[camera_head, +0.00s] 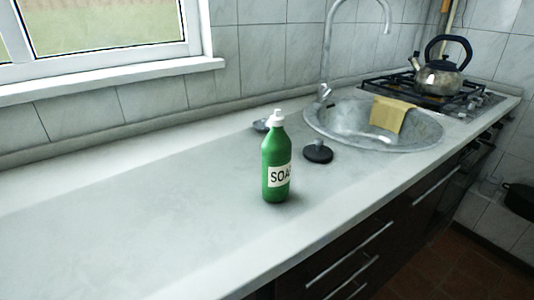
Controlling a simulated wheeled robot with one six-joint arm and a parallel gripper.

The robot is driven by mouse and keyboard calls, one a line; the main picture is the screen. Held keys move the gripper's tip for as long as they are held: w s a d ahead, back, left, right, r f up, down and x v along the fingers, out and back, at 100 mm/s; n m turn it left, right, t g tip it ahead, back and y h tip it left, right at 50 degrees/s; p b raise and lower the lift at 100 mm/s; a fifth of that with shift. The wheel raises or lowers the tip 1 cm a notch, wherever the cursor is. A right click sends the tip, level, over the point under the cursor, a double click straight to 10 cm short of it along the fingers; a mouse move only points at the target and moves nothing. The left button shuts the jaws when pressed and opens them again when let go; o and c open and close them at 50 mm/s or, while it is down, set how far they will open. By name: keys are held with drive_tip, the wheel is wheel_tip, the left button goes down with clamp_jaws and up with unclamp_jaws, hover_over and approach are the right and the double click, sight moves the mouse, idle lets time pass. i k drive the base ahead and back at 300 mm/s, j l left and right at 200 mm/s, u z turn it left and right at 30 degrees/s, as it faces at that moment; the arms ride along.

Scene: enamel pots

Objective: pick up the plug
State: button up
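The plug (318,152) looks like a small dark round disc with a short knob on top. It lies on the white countertop (150,215), just left of the front rim of the round metal sink (345,133), and it looks upright. It stands apart from the green soap bottle (276,165), which is to its left and nearer to me. My gripper is not in view, so I cannot see its state.
A small grey dish (261,126) sits partly behind the bottle. A kettle (440,77) stands on the gas hob (415,95). The counter's left side is clear.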

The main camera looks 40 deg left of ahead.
sight(317, 152)
drive_tip(key=u, duration=1.35)
drive_tip(key=l, duration=0.3)
drive_tip(key=i, duration=0.05)
